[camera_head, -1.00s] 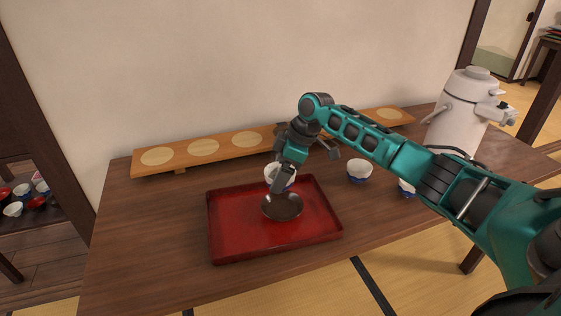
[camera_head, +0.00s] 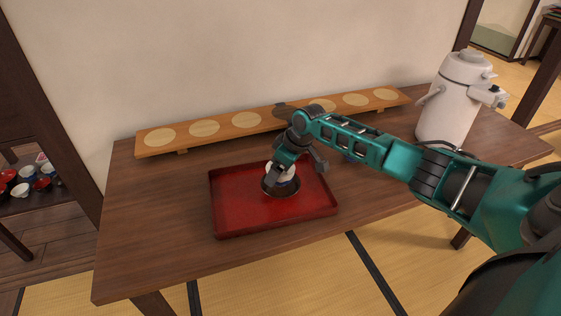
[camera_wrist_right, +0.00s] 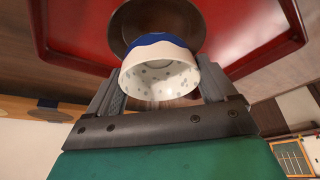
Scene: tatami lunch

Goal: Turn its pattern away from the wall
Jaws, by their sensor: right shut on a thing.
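A small white cup with a blue lower band (camera_head: 284,168) is in my right gripper (camera_head: 280,173). The cup is upright over a dark round saucer (camera_head: 283,190) on the red tray (camera_head: 232,222). In the right wrist view the cup (camera_wrist_right: 160,76) sits between the two fingers, with its mouth towards the camera. Small grey marks show on its white inside and blue on its outer wall. The dark saucer (camera_wrist_right: 124,28) is just beyond it. I cannot tell whether the cup touches the saucer. Its wall-facing side is hidden in the head view. My left gripper is not in view.
A long wooden board with pale round spots (camera_head: 204,128) runs along the wall behind the tray. A white air pot (camera_head: 447,105) stands at the right. The wooden table (camera_head: 150,215) is clear left of the tray.

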